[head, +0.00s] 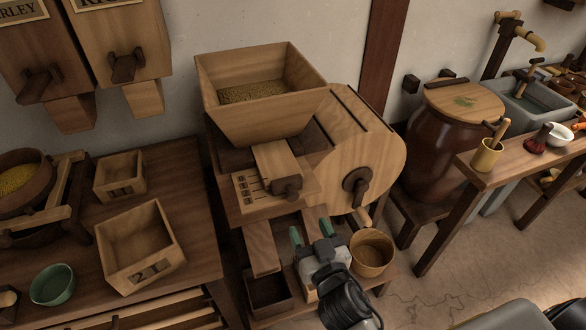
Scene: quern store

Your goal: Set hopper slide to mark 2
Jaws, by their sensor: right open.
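The hopper (262,108) is a wooden box with grain in it, on top of the mill. Below its front is the hopper slide (272,157), a pale wooden piece with a dark knob (288,187) at its front end. To the left of the slide lies a pale plate with marks (253,192); the marks are too small to read for certain, so I cannot tell which one the slide stands at. My right gripper (311,231) is open, with green fingertips, below and slightly right of the knob, apart from it and empty. My left gripper is not in view.
A round wooden mill housing with a dark crank (357,187) stands right of the slide. A wooden bucket (371,253) sits beside my right gripper. A wooden chute (262,248) is to its left. A table with wooden boxes (140,247) and a green bowl (52,285) is at left.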

